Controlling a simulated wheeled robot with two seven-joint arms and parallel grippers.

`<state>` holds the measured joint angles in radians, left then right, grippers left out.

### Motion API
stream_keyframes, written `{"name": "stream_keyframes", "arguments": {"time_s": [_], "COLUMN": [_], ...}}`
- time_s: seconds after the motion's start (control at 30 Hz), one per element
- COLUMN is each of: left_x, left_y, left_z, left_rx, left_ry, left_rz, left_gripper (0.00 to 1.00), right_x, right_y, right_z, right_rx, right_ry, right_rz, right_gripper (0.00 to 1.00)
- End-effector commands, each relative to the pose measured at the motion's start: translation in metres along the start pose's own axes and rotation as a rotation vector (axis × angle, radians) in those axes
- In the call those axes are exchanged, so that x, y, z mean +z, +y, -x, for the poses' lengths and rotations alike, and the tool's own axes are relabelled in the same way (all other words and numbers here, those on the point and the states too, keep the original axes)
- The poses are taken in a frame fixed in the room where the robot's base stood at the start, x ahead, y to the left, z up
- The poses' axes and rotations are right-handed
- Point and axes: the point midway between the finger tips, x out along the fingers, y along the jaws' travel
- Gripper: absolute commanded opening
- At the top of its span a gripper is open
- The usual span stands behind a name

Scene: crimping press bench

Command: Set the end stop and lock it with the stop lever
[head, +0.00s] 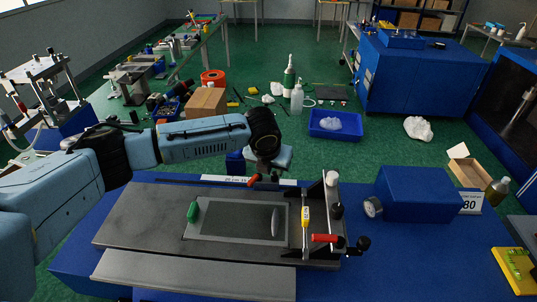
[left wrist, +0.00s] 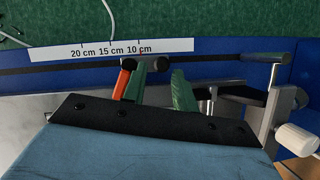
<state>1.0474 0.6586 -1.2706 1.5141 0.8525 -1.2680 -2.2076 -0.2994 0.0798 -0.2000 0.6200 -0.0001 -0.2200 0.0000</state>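The scale strip (head: 225,180), marked 20, 15 and 10 cm, runs along the far edge of the press; it also shows in the left wrist view (left wrist: 65,53). A dark rail lies along it. A red-orange lever with a black end (head: 254,180) stands near the 10 cm mark, and in the left wrist view the lever (left wrist: 120,84) is just left of one finger. I take it for the stop lever. My left gripper (left wrist: 160,88) is above the rail, its two green fingers apart with nothing visible between them. The end stop's body is mostly hidden by the gripper.
The grey press plate (head: 130,215) bears a green knob (head: 193,212). A cross frame with a red handle (head: 325,238) and a white knob (head: 332,178) stands at its right. A blue box with a gauge (head: 373,207) and a card reading 80 (head: 470,202) are further right.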

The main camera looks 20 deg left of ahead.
Motion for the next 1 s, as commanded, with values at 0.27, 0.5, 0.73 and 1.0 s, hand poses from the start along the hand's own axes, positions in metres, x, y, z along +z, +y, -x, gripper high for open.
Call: {"name": "stream_keyframes", "arguments": {"time_s": [0.27,0.5,0.73,1.0], "left_x": [0.001,0.000,0.000,0.000], "left_y": [0.000,0.001,0.000,0.000], "left_z": [0.065,0.097,0.103,0.103], "left_rx": [-0.003,-0.002,-0.001,-0.001], "left_ry": [-0.004,-0.002,0.000,0.000], "left_rz": [0.001,0.002,0.001,0.002], "left_gripper": [0.28,0.28,0.28,0.28], "right_x": [0.000,0.000,0.000,0.000], "right_y": [0.000,0.000,0.000,0.000], "right_z": [-0.001,-0.002,-0.002,-0.002], "right_rx": [0.000,0.000,0.000,0.000], "right_ry": [0.000,0.000,0.000,0.000], "right_rz": [0.000,0.000,0.000,0.000], "right_gripper": [0.36,0.36,0.36,0.36]}}
